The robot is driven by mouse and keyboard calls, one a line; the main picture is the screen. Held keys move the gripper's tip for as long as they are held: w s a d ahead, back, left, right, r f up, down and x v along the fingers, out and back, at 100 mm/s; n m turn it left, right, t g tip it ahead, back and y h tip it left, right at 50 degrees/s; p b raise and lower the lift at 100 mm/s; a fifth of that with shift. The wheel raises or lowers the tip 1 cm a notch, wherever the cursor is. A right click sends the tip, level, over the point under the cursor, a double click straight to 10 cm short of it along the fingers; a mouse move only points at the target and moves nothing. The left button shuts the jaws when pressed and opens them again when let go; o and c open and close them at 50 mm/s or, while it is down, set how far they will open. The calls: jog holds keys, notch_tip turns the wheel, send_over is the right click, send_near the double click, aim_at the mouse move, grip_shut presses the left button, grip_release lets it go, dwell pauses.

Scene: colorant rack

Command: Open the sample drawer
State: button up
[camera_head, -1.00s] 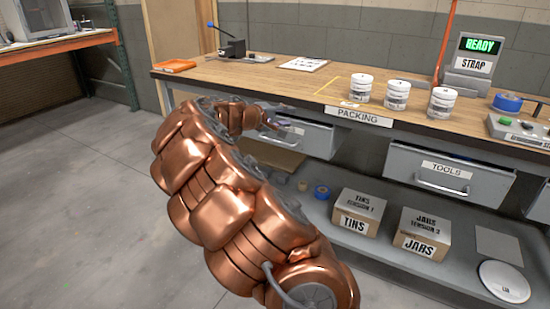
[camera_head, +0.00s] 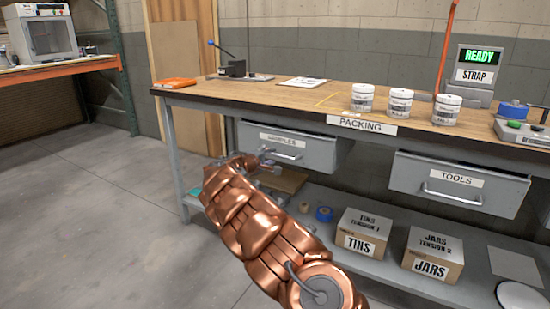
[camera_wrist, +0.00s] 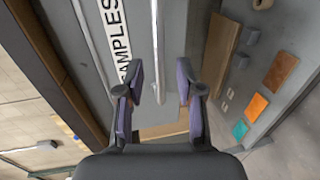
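The sample drawer (camera_head: 315,153) is a grey front labelled SAMPLES under the left part of the bench, and it looks shut. Its bar handle (camera_head: 290,155) runs across the front below the label. In the wrist view the drawer front (camera_wrist: 135,30) fills the upper middle, and the handle (camera_wrist: 158,45) reaches down between the fingers. My gripper (camera_wrist: 158,105) is open, with one finger on each side of the handle's end; I cannot tell whether either touches it. In the head view my gripper (camera_head: 262,160) is at the handle's left end, partly hidden by my copper arm.
The TOOLS drawer (camera_head: 500,193) is to the right. The lower shelf (camera_head: 335,253) holds the TINS box (camera_head: 362,232), the JARS box (camera_head: 433,256) and tape rolls. White tins (camera_head: 400,103) stand on the bench top (camera_head: 215,92). The floor (camera_head: 90,200) at left is clear.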

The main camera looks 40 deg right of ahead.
aim_at(274, 155)
jog(key=shift+b+x, duration=0.3)
jog(key=shift+x, duration=1.7)
jog(key=shift+c, duration=0.3)
grip_shut()
